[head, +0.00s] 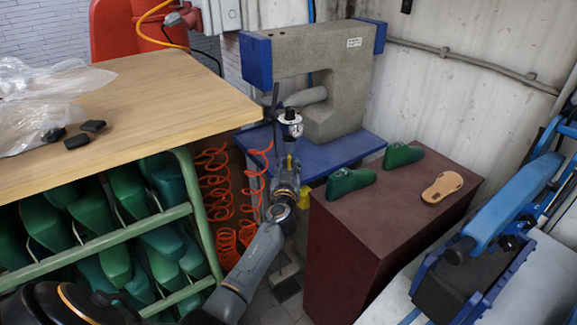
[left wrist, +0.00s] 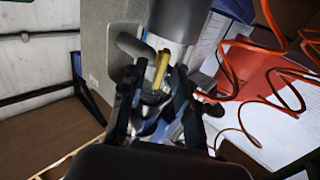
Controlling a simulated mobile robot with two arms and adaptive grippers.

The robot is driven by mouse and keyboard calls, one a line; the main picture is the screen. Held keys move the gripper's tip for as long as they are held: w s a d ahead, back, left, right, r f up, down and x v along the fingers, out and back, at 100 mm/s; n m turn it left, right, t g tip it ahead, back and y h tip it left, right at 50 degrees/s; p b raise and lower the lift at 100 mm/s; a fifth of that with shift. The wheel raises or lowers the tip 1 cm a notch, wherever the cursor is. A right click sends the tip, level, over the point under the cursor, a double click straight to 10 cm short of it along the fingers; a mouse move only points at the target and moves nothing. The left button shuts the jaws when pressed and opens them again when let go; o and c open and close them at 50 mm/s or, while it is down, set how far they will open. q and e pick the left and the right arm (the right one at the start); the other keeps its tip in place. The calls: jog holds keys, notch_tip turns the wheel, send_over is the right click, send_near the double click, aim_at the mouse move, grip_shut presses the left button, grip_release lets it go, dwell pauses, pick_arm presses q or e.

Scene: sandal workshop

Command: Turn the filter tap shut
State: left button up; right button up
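The filter unit with its round white gauge (head: 291,118) stands in front of the grey press in the head view. A yellow tap lever (left wrist: 161,68) shows in the left wrist view, below a grey cylindrical body (left wrist: 180,18). My left gripper (left wrist: 158,88) is open, with its two dark fingers on either side of the lever and gaps visible. Whether a finger touches the lever I cannot tell. In the head view the left gripper (head: 288,165) reaches up below the gauge, and a bit of yellow shows there. My right gripper is not in view.
Orange coiled hoses (head: 250,200) hang left of the arm, beside the wooden table (head: 170,95) and its rack of green lasts (head: 95,215). The grey press (head: 335,85) stands behind. A dark red cabinet (head: 350,240) with two green lasts and a sole is close on the right.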

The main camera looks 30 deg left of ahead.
pick_arm(q)
grip_shut()
jog(key=shift+m, duration=0.3)
jog(key=m+b, duration=0.1)
jog(key=m, duration=0.1)
jog(key=shift+d+f+m+b, duration=0.1)
jog(key=shift+m+b, duration=0.2)
jog(key=m, duration=0.7)
jog(key=m+b, duration=0.1)
jog(key=m, duration=0.6)
jog(key=shift+d+f+m, duration=0.15)
jog(key=shift+f+m, duration=0.05)
jog(key=shift+m, duration=0.1)
dwell(0.4)
